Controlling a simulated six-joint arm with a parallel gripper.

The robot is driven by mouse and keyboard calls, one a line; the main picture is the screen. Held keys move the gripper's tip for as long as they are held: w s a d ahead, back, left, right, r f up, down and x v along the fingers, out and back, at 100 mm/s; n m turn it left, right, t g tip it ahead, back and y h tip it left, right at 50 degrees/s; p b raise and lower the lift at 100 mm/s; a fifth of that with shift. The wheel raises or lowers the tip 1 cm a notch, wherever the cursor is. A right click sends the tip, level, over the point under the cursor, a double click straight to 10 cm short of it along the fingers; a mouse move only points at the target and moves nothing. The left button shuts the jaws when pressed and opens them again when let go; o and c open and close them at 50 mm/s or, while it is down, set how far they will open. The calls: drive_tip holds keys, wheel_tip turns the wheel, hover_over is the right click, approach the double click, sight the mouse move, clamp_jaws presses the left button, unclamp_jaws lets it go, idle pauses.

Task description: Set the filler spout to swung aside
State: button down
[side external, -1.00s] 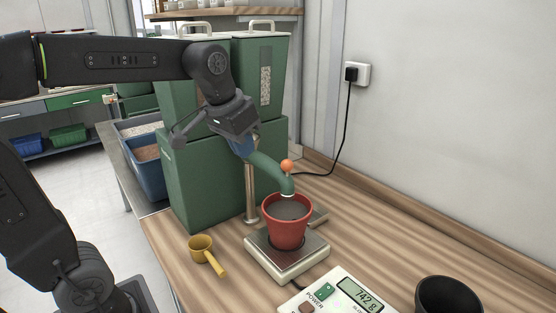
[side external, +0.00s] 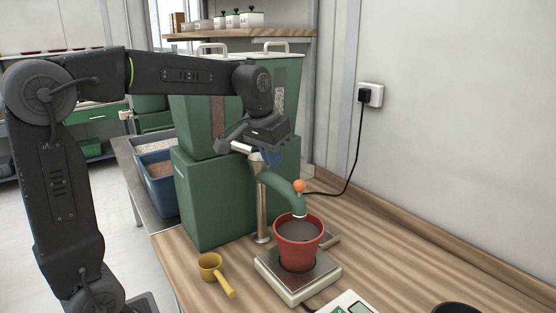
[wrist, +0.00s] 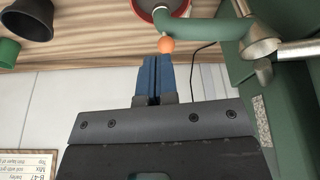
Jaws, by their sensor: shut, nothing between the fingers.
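The filler spout (side external: 283,187) is a curved green tube on a metal post (side external: 262,215). Its outlet is over the red pot (side external: 298,252), which stands upright with dark fill on the scale plate (side external: 326,277). An orange ball knob (side external: 299,186) sits on the spout near its outlet end. My gripper (side external: 272,158) is above the spout, beside the top of the post. In the wrist view, the blue fingers (wrist: 156,77) are together and empty, pointing toward the orange knob (wrist: 166,45). I cannot tell whether they touch it.
A large green filler cabinet (side external: 212,205) stands behind the post. A yellow scoop (side external: 212,266) lies at the left of the counter. A scale display (side external: 350,305) is at the front and a black pot (side external: 458,308) at front right. The counter right of the pot is clear.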

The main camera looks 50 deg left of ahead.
sight(297, 187)
drive_tip(key=w+a+f, duration=0.1)
drive_tip(key=w+f, duration=0.5)
drive_tip(key=f, duration=0.2)
drive_tip(key=shift+f, duration=0.2)
drive_tip(key=shift+w+a, duration=0.1)
drive_tip(key=shift+w, duration=0.1)
drive_tip(key=shift+w+n, duration=0.4)
drive_tip(key=shift+w, duration=0.1)
drive_tip(key=w+a+n+y, duration=0.1)
drive_tip(key=w+a+n, duration=0.1)
drive_tip(key=w, duration=0.6)
drive_tip(key=w+a+n+g+y, duration=0.1)
drive_tip(key=w+a+n, duration=0.2)
drive_tip(key=w, duration=0.5)
drive_tip(key=shift+n, duration=0.9)
drive_tip(key=shift+a+f, duration=0.15)
drive_tip(key=shift+a, duration=0.1)
